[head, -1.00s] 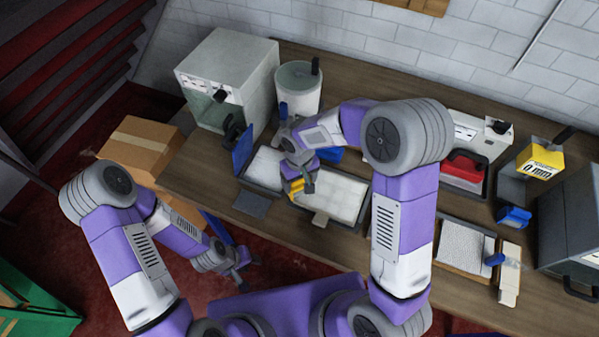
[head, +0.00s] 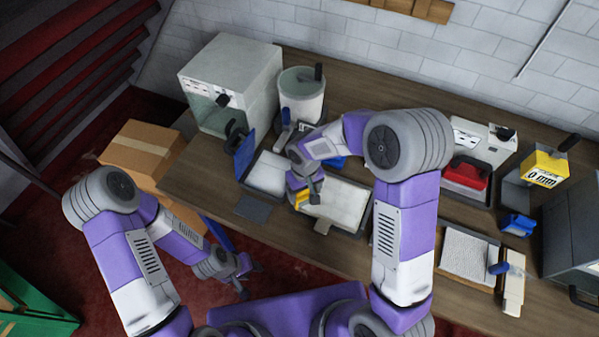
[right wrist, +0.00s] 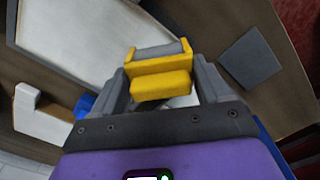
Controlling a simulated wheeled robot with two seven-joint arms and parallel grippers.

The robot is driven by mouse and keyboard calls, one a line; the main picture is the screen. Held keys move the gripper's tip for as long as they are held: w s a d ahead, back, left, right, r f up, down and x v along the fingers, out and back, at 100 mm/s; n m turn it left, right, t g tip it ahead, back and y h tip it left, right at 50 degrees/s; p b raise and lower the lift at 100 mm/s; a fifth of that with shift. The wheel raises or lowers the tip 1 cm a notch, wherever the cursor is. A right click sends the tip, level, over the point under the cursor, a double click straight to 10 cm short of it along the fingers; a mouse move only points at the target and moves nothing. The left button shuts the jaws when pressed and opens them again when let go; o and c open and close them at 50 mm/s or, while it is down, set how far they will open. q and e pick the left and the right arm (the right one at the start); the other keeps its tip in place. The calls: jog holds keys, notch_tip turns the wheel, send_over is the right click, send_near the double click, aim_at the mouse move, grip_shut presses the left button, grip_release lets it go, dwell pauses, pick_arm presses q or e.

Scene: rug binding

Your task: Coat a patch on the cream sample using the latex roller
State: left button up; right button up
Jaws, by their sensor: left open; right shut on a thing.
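The cream sample (head: 345,203) lies flat in a dark shallow tray at the middle of the bench, partly hidden by my right arm. My right gripper (head: 304,193) is shut on the yellow-framed latex roller (head: 299,201) at the sample's left end. In the right wrist view, the yellow roller (right wrist: 162,75) sits between the fingers with its grey cylinder facing a pale panel (right wrist: 185,15). I cannot tell whether it touches. My left gripper (head: 246,276) is open and empty, in front of the bench above the red floor.
A second pale tray (head: 267,174) lies just left of the sample, with a dark grey plate (head: 252,207) in front. A white bucket (head: 302,100) and white machine (head: 228,82) stand behind. A textured sample (head: 467,253) lies to the right.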

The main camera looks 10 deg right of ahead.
jog(key=shift+w+a, duration=0.2)
jog(key=shift+a, duration=0.2)
jog(key=shift+r, duration=0.3)
jog(key=shift+w+r+p, duration=0.15)
jog(key=shift+r+p, duration=0.45)
jog(key=shift+r, duration=0.35)
jog(key=shift+s+r+p, duration=0.25)
jog(key=shift+r+p, duration=0.25)
jog(key=shift+r, duration=0.2)
jog(key=shift+r+p, duration=1.45)
jog(key=shift+r, duration=0.7)
jog(key=shift+f, duration=0.1)
